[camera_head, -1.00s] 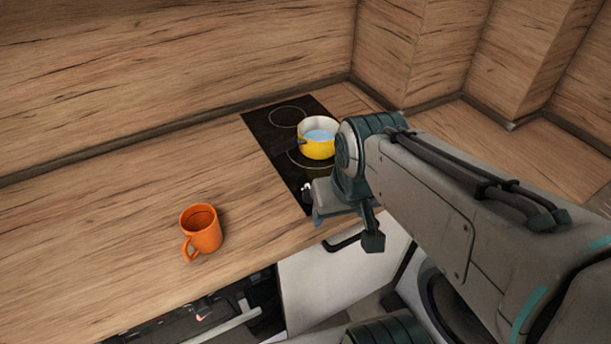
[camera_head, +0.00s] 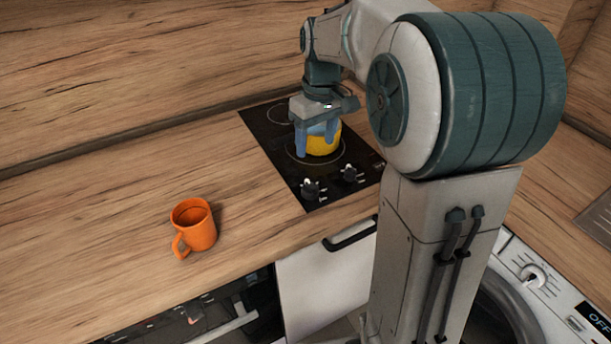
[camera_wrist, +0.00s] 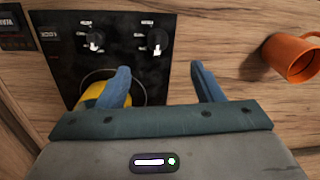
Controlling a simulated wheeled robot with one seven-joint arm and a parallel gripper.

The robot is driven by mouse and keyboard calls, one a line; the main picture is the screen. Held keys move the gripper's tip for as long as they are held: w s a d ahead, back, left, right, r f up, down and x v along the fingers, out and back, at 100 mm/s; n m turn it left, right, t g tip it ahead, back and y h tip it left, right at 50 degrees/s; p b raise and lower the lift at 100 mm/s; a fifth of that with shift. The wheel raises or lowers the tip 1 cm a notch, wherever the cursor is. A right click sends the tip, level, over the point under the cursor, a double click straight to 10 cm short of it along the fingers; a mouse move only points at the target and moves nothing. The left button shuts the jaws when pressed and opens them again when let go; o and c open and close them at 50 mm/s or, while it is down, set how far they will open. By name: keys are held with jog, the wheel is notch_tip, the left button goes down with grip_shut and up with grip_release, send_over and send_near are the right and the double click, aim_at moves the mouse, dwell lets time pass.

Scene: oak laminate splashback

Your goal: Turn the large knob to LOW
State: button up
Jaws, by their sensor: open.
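The black hob (camera_head: 290,165) has two dark knobs with white pointer marks at its front. The left knob (camera_head: 312,188) looks slightly larger; in the wrist view it is the right-hand one (camera_wrist: 157,40). The other knob (camera_head: 350,174) also shows in the wrist view (camera_wrist: 93,40). Their small labels are too blurred to read. My gripper (camera_head: 316,147) is open and empty, its blue fingers apart above the hob by the yellow pot, behind the knobs. In the wrist view the gap between its fingertips (camera_wrist: 160,74) lies just below the right-hand knob, touching neither knob.
The yellow pot (camera_head: 325,143) stands on the hob, partly hidden by my gripper. An orange mug (camera_head: 196,228) stands on the wooden counter to the left. A white washing machine (camera_head: 520,262) with a dial and OFF display is at the right. The left counter is otherwise clear.

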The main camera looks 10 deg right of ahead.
aim_at(311, 184)
jog(key=f, duration=0.5)
jog(key=w+f, duration=0.1)
jog(key=f, duration=0.8)
jog(key=shift+w+a+f, duration=0.2)
jog(key=shift+a+f, duration=0.15)
jog(key=shift+f, duration=0.05)
jog(key=shift+c, duration=0.3)
jog(key=c, duration=0.9)
